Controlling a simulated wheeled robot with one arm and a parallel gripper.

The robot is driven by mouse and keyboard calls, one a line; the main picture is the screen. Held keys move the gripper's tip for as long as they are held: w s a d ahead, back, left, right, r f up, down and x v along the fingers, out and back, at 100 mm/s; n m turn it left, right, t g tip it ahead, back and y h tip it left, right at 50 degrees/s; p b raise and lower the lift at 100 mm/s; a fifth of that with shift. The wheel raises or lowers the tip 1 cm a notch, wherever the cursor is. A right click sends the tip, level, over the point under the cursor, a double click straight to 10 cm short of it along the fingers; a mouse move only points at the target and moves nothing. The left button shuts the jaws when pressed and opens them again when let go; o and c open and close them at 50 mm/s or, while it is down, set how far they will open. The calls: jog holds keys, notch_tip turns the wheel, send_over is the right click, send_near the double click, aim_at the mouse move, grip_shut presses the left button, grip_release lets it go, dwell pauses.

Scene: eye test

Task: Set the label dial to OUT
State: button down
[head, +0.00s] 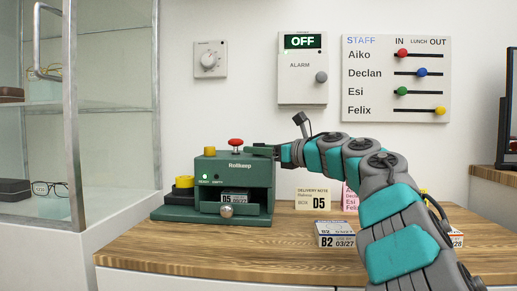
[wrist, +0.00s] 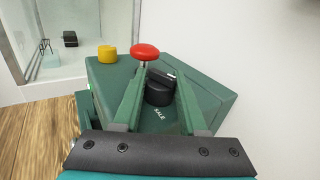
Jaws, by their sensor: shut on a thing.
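The green Rollkoop machine (head: 234,172) stands on the wooden counter. In the wrist view its top (wrist: 218,97) carries a black dial (wrist: 160,89) with a white mark on its upper part. The word SALE is printed on the near side of the dial; no OUT is readable there. My gripper (wrist: 159,80) has its two green fingers on either side of the dial and is shut on it. In the head view my gripper (head: 262,150) is at the machine's top right and the dial is not clearly visible.
A red mushroom knob (head: 236,141) and a yellow button (head: 210,151) rise from the machine's top, close to my fingers. A D5 box sits in its bay. A B2 box (head: 337,240) lies on the counter. A STAFF board (head: 396,80) with IN, LUNCH, OUT sliders hangs behind.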

jog(key=shift+n+g+y, duration=0.4)
jog(key=shift+n+g, duration=0.1)
jog(key=shift+g, duration=0.2)
jog(key=shift+c, duration=2.4)
grip_release()
jog(key=shift+d, duration=0.1)
jog(key=b+v, duration=0.1)
jog(key=v, duration=0.6)
jog(key=shift+s+d, duration=0.2)
jog(key=shift+s, duration=0.05)
